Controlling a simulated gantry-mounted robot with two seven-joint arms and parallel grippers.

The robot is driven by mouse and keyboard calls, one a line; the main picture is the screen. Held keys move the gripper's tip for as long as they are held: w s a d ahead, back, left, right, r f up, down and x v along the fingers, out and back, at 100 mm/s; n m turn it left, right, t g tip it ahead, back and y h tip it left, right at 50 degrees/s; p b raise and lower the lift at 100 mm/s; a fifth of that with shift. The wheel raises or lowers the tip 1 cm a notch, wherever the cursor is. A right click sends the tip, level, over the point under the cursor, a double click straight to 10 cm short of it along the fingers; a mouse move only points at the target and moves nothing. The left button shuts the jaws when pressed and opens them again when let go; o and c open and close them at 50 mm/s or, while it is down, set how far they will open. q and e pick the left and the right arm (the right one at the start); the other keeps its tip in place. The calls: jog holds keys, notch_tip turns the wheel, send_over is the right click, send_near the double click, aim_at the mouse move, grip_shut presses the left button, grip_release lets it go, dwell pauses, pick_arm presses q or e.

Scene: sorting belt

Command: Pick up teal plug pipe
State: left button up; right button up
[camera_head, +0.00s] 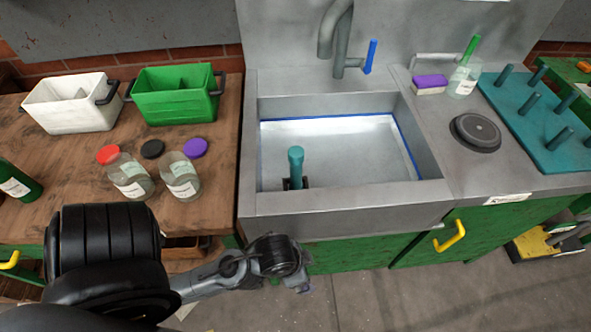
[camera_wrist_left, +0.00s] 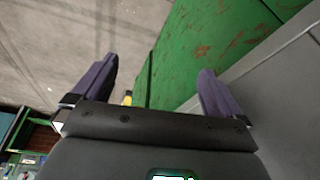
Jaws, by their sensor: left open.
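The teal plug pipe (camera_head: 296,165) stands upright in the sink (camera_head: 345,207), in a dark fitting near the front left of the basin. My left arm comes in from the lower left. My left gripper (camera_head: 301,285) is outside the sink, lower and in front of its front wall. In the left wrist view the left gripper (camera_wrist_left: 157,72) is open, with nothing between its two purple fingers. The plug pipe does not show in that view. My right gripper is not in view.
A grey faucet (camera_head: 335,40) with a blue lever (camera_head: 371,57) rises behind the basin. Jars (camera_head: 129,177), a white bin (camera_head: 72,110) and a green bin (camera_head: 176,99) stand on the left wooden table. A teal peg rack (camera_head: 540,120) is at the right. Green cabinet doors (camera_wrist_left: 205,50) are close to the left gripper.

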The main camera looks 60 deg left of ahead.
pick_arm(q)
jog(key=shift+c, duration=0.3)
jog(key=c, duration=0.6)
